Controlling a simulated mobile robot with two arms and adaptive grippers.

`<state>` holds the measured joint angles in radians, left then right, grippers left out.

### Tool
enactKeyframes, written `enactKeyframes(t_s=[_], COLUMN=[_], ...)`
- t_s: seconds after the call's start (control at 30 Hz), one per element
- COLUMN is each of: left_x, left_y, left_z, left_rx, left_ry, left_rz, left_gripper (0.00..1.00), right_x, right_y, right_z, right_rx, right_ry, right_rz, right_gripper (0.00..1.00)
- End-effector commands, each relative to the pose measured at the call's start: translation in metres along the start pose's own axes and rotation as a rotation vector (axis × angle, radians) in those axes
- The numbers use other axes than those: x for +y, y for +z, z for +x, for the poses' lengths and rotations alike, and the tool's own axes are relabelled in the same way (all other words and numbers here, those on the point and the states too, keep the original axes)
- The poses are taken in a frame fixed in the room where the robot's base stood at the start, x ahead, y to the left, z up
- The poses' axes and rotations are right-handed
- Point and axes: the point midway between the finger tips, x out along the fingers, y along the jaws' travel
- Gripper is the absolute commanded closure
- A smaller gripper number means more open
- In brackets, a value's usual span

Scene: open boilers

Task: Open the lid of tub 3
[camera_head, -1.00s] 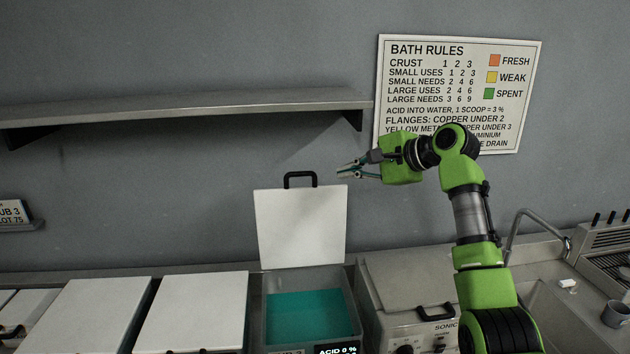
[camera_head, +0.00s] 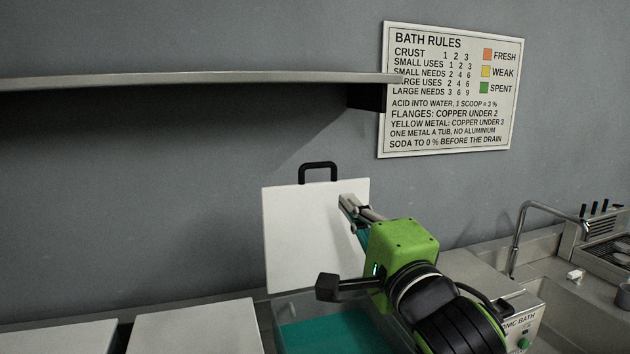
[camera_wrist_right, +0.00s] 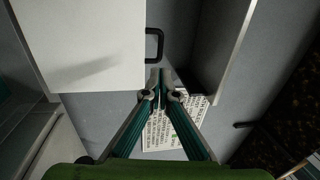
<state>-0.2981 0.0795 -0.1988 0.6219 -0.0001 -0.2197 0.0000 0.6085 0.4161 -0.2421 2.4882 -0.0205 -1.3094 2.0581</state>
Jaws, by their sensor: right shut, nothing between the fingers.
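A white lid (camera_head: 300,240) with a black handle (camera_head: 318,166) stands raised behind an open tub (camera_head: 283,305) with teal liquid (camera_head: 325,335). No number shows on this tub now, so I cannot tell whether it is tub 3. My right gripper (camera_head: 347,203) is shut and empty, in front of the lid's upper right part in the head view. In the right wrist view the lid (camera_wrist_right: 90,45) is at the left, and the closed fingertips (camera_wrist_right: 160,78) are near its handle (camera_wrist_right: 155,45), not gripping it. My left gripper is not in view.
Two white lids (camera_head: 195,328) lie flat to the left. A wall shelf (camera_head: 200,82) runs above, left of the bath rules sign (camera_head: 450,90). The sonic bath (camera_head: 515,315) and a sink with a tap (camera_head: 520,225) are at the right.

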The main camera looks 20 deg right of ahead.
Motion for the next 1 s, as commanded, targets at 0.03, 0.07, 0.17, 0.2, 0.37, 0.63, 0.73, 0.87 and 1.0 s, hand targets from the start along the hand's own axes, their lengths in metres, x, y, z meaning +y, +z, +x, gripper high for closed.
enactKeyframes(t_s=[0.03,0.07,0.17,0.2,0.37,0.63,0.73,0.87,1.0], left_x=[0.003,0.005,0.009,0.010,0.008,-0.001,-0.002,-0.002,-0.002], left_y=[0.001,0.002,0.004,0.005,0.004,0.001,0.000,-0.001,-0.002], left_z=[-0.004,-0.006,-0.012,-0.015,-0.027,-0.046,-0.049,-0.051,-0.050], left_rx=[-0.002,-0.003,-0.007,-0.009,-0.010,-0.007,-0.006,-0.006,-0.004], left_ry=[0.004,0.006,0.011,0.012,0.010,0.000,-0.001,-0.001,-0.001], left_rz=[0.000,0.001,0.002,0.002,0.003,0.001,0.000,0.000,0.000], left_gripper=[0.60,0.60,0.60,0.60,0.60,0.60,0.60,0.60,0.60], right_x=[-0.002,-0.002,-0.004,-0.004,-0.004,-0.004,-0.002,-0.001,0.000], right_y=[-0.001,-0.001,-0.001,-0.002,-0.002,-0.002,-0.001,-0.001,-0.001], right_z=[0.007,0.012,0.031,0.040,0.075,0.121,0.130,0.134,0.135], right_rx=[0.002,0.003,0.003,0.004,0.003,0.003,0.002,0.001,0.001], right_ry=[0.002,0.003,0.003,0.004,0.005,0.003,0.004,0.003,0.003], right_rz=[-0.003,-0.003,-0.005,-0.004,-0.005,-0.004,-0.002,-0.002,-0.002], right_gripper=[1.00,1.00,1.00,1.00,1.00,1.00,1.00,1.00,1.00])
